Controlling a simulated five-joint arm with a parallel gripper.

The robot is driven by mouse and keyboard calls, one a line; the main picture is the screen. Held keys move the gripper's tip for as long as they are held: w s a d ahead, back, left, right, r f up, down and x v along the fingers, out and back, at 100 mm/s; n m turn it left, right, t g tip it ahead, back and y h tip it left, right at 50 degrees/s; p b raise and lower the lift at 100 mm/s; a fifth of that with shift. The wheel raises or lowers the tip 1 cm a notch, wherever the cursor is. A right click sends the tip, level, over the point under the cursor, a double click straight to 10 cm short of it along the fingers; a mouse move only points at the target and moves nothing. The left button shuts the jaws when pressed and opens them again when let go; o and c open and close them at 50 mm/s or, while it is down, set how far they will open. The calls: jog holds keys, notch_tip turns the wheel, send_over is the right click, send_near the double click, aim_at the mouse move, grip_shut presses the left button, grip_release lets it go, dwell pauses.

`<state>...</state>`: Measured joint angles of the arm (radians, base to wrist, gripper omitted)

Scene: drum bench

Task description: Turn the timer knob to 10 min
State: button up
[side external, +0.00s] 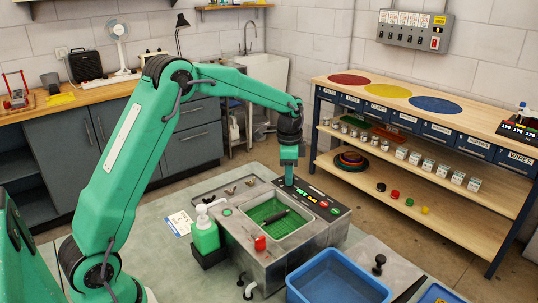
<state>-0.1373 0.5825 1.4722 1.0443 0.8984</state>
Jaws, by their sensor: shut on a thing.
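My green gripper (289,180) points straight down at the far left end of the black control panel (338,211), on the back right edge of the grey steel machine. Its jaws are shut on the timer knob, which they hide. The knob's pointer and its scale cannot be made out. The panel carries a green-lit display (301,195) and red and green lights or buttons beside the gripper. The machine's basin (275,218) has a green floor with a dark, rod-like thing lying in it.
A red knob (260,243) sits at the machine's front. A green pump bottle (205,232) stands left of the basin. A blue tub (335,278) is in front, with a black-knobbed item (379,263) right of it. A shelved wooden bench (420,105) stands behind at right.

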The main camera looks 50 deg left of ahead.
jog(key=m, duration=0.5)
jog(key=shift+d+m, duration=0.1)
jog(key=shift+m, duration=0.2)
jog(key=m, duration=0.4)
jog(key=shift+w, duration=0.1)
jog(key=shift+a+m, duration=0.2)
jog(key=shift+m, duration=0.3)
jog(key=shift+a, duration=0.1)
jog(key=o, duration=1)
jog(key=shift+r, duration=0.1)
jog(key=shift+s+r, duration=0.15)
jog(key=shift+r, duration=1.75)
jog(key=shift+s+r, duration=0.1)
jog(key=shift+r, duration=1.75)
jog(key=shift+r, duration=0.15)
